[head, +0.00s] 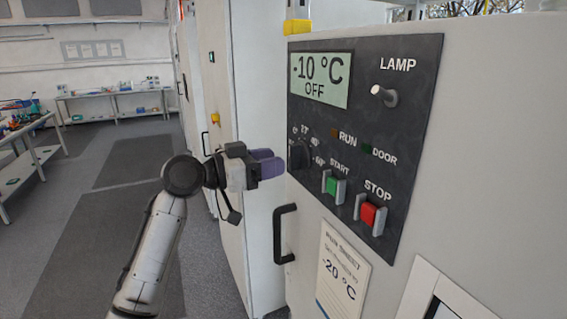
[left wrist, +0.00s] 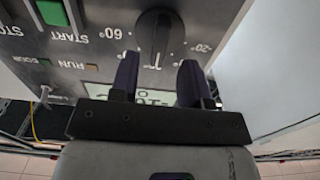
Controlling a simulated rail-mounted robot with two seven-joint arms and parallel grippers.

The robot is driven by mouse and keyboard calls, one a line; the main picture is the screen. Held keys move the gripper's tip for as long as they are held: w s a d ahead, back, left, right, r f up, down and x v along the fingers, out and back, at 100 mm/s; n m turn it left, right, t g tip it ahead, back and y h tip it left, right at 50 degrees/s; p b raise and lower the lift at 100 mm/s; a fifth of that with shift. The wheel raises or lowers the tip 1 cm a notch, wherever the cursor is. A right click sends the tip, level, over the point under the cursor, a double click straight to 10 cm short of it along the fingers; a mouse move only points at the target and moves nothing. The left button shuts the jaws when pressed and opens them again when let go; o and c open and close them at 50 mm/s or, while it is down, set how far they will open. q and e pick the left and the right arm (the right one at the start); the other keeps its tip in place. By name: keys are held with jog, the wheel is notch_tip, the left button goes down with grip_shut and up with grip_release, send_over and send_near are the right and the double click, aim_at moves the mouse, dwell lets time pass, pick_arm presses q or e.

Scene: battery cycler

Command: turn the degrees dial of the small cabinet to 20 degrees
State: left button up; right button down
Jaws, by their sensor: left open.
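The small cabinet's dark control panel (head: 412,110) is at right in the head view. Its display (head: 320,80) reads -10 °C and OFF. The black degrees dial (head: 298,155) is below the display, partly behind my gripper. In the left wrist view the dial (left wrist: 158,38) appears upside down, with 60 at left and -20 at right. I cannot clearly tell its pointer's setting. My left gripper (head: 272,164) is open and empty, with purple fingers just left of the dial. In the left wrist view its fingers (left wrist: 158,82) are spread below the knob, apparently apart from it.
A green START button (head: 333,185) and red STOP button (head: 368,213) are right of the dial. A LAMP switch (head: 384,96) sticks out above. A black door handle (head: 281,234) is below my gripper. A run sheet (head: 341,274) reads -20 °C. A tall white cabinet (head: 228,60) stands behind.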

pick_arm(q)
jog(key=b+v, duration=0.1)
jog(key=v, duration=0.9)
jog(key=shift+b, duration=0.35)
jog(key=shift+d, duration=0.1)
